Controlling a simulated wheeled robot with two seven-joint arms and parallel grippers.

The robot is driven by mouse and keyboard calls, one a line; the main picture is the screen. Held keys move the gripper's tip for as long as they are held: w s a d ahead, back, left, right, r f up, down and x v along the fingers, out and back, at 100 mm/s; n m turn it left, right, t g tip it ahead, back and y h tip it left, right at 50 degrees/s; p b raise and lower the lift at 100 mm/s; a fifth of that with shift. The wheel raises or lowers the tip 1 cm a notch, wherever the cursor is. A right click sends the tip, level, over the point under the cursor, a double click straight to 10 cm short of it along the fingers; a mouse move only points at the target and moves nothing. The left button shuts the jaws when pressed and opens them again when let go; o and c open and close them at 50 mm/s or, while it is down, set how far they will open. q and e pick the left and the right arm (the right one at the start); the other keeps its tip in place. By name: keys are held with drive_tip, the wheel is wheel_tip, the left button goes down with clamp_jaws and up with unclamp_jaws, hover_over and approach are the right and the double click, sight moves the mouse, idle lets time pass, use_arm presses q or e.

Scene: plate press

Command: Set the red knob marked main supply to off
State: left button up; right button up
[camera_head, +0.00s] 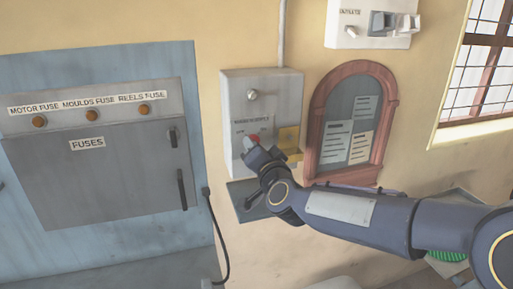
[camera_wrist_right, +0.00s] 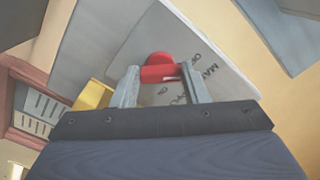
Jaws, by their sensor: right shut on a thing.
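Partly covered lettering shows on the plate beside the knob. The head view also shows my right gripper (camera_head: 256,153) at the box, hiding the lower part of the knob. I cannot read the knob's setting. My left gripper is not in view.
A yellow block (camera_head: 289,140) is at the box's right side, close to my gripper. A red-framed notice board (camera_head: 314,127) hangs to the right. A grey fuse cabinet (camera_head: 100,165) is at the left, with a dark cable (camera_head: 217,230) beside it.

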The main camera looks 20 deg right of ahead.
drive_tip(key=shift+f, duration=0.15)
idle(0.4)
drive_tip(key=o, duration=1)
drive_tip(key=shift+s, duration=0.1)
drive_tip(key=s, duration=0.7)
drive_tip(key=shift+s+d+b, duration=0.1)
drive_tip(key=shift+s+b, duration=0.25)
drive_tip(key=shift+n, duration=0.3)
drive_tip(key=s+d+f+n+g+y, duration=0.1)
drive_tip(key=s+f+g, duration=0.3)
drive_tip(key=s, duration=0.5)
drive_tip(key=s+d+f+n+g+y, duration=0.1)
drive_tip(key=s+f+n+g, duration=0.2)
drive_tip(key=s+f, duration=0.6)
drive_tip(key=s+d+f+n+g+y, duration=0.1)
drive_tip(key=s+f+n+g, duration=0.1)
drive_tip(key=s+f+g, duration=0.3)
drive_tip(key=shift+s+d+f, duration=0.1)
drive_tip(key=shift+s+f, duration=0.2)
drive_tip(key=shift+s, duration=0.35)
drive_tip(key=shift+s+d+f, duration=0.1)
drive_tip(key=shift+s+f, duration=0.2)
drive_tip(key=shift+s, duration=0.4)
drive_tip(key=shift+s+d+f, duration=0.1)
drive_tip(key=shift+s+f, duration=0.2)
drive_tip(key=shift+s, duration=0.35)
